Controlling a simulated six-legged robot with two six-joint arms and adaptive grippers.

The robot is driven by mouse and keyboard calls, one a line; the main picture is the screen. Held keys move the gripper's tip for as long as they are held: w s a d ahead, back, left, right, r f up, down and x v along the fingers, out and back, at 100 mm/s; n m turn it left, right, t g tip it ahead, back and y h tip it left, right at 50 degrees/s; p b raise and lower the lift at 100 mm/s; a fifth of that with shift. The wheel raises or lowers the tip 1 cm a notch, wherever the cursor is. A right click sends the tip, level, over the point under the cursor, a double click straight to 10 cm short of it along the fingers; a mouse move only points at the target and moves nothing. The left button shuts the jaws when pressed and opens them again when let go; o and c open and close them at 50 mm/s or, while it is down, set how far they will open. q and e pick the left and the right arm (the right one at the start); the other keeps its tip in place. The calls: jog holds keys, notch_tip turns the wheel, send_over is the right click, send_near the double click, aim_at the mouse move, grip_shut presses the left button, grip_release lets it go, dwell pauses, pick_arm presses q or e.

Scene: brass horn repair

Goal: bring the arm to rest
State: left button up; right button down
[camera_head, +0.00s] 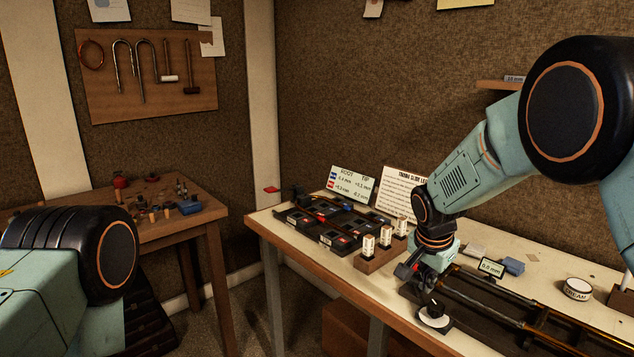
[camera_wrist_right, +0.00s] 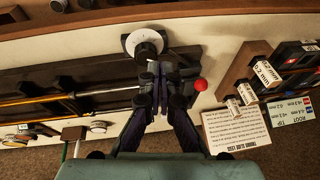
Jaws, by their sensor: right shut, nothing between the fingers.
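My right arm reaches in from the right in the head view. Its gripper (camera_head: 408,272) points down over the bench, close to a white round dial (camera_head: 433,318) on a dark base. In the right wrist view the gripper's fingers (camera_wrist_right: 159,80) are together with nothing between them. The white dial (camera_wrist_right: 146,45) lies just beyond the fingertips, and a red ball (camera_wrist_right: 200,85) is beside them. I cannot tell whether the fingers touch the fixture. My left arm shows only as a link at lower left; its gripper is out of view.
On the bench (camera_head: 262,224) are dark trays with small parts (camera_head: 325,217), a wooden block with labelled vials (camera_head: 378,256), a small readout (camera_head: 491,267), long brass tubes (camera_head: 515,300) and a cream tin (camera_head: 577,289). A wooden side table (camera_head: 160,232) stands at left.

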jog(key=s+a+f+n+y+b, duration=0.15)
jog(key=s+f+n, duration=0.25)
jog(key=s+f, duration=0.45)
jog(key=s+f+n+b, duration=0.2)
jog(key=s+f+n, duration=0.25)
jog(key=f, duration=0.65)
pick_arm(q)
notch_tip(320, 180, down, 10)
jog(key=b, duration=0.5)
jog(key=shift+r+b, duration=0.25)
jog(key=shift+b, duration=0.1)
pick_arm(e)
jog(key=s+f+g, duration=0.1)
jog(key=s+f, duration=0.3)
jog(key=s, duration=0.6)
jog(key=s+d+f+n+g, duration=0.1)
jog(key=s+f, duration=0.4)
jog(key=s, duration=0.6)
jog(key=s+f+g, duration=0.1)
jog(key=s+f, duration=0.3)
jog(key=s, duration=0.7)
jog(key=shift+d+f, duration=0.15)
jog(key=shift+d, duration=0.05)
pick_arm(q)
jog(key=shift+w, duration=0.1)
jog(key=c, duration=0.4)
jog(key=shift+w, duration=0.1)
pick_arm(e)
jog(key=shift+s+d, duration=0.1)
jog(key=shift+s, duration=0.1)
